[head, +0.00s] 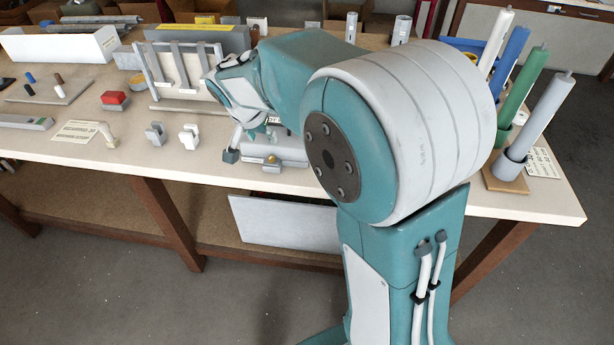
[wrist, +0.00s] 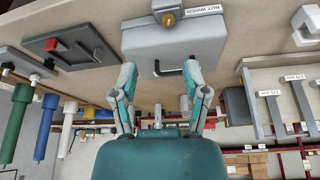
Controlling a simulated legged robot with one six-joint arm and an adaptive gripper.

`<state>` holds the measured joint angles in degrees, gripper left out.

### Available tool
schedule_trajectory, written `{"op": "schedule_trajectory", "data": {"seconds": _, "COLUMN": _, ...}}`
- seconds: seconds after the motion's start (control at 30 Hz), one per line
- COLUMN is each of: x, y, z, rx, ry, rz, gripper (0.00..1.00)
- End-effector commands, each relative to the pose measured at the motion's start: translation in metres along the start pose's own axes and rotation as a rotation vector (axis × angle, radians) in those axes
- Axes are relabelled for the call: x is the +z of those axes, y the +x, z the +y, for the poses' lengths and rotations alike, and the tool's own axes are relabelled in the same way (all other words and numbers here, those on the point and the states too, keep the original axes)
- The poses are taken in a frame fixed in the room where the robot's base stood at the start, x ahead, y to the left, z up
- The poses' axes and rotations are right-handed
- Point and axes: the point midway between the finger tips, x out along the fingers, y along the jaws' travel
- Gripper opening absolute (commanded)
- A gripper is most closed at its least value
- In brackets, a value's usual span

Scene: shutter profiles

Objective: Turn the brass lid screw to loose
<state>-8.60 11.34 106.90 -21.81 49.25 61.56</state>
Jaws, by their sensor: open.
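The brass lid screw (head: 271,160) sits at the front of a grey box (head: 292,154) near the table's front edge, partly hidden by my arm. In the wrist view the screw (wrist: 167,19) shows round and brass on the edge of the grey box (wrist: 170,45), beside a "NOT WIRED" label (wrist: 202,9). A black handle (wrist: 168,70) is on the box's other side. My gripper (wrist: 160,68) is open and empty, its two fingertips spread on either side of the handle in the picture. In the head view my gripper (head: 246,143) is just left of the screw; contact cannot be told.
A frame with hanging grey profiles (head: 178,68) stands behind. Small clips (head: 188,136), a red block (head: 114,98) and a paper card (head: 78,131) lie left. Coloured rolls (head: 530,95) stand upright at the right. A pale drawer (head: 285,222) shows below the table.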

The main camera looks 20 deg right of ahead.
Motion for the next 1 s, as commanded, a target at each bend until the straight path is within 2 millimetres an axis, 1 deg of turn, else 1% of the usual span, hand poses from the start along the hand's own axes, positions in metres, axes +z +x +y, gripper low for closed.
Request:
{"op": "schedule_trajectory", "data": {"seconds": 0.03, "x": 0.002, "y": -0.007, "z": 0.007, "rx": -0.007, "ry": -0.011, "rz": -0.002, "gripper": 0.59}}
{"op": "schedule_trajectory", "data": {"seconds": 0.1, "x": 0.005, "y": -0.015, "z": 0.015, "rx": -0.015, "ry": -0.03, "rz": -0.008, "gripper": 0.59}}
{"op": "schedule_trajectory", "data": {"seconds": 0.27, "x": 0.013, "y": -0.032, "z": 0.034, "rx": -0.036, "ry": -0.076, "rz": -0.02, "gripper": 0.59}}
{"op": "schedule_trajectory", "data": {"seconds": 0.5, "x": 0.029, "y": -0.056, "z": 0.062, "rx": -0.068, "ry": -0.146, "rz": -0.036, "gripper": 0.59}}
{"op": "schedule_trajectory", "data": {"seconds": 0.7, "x": 0.044, "y": -0.072, "z": 0.085, "rx": -0.1, "ry": -0.206, "rz": -0.044, "gripper": 0.59}}
{"op": "schedule_trajectory", "data": {"seconds": 1.0, "x": 0.071, "y": -0.093, "z": 0.116, "rx": -0.151, "ry": -0.297, "rz": -0.05, "gripper": 0.59}}
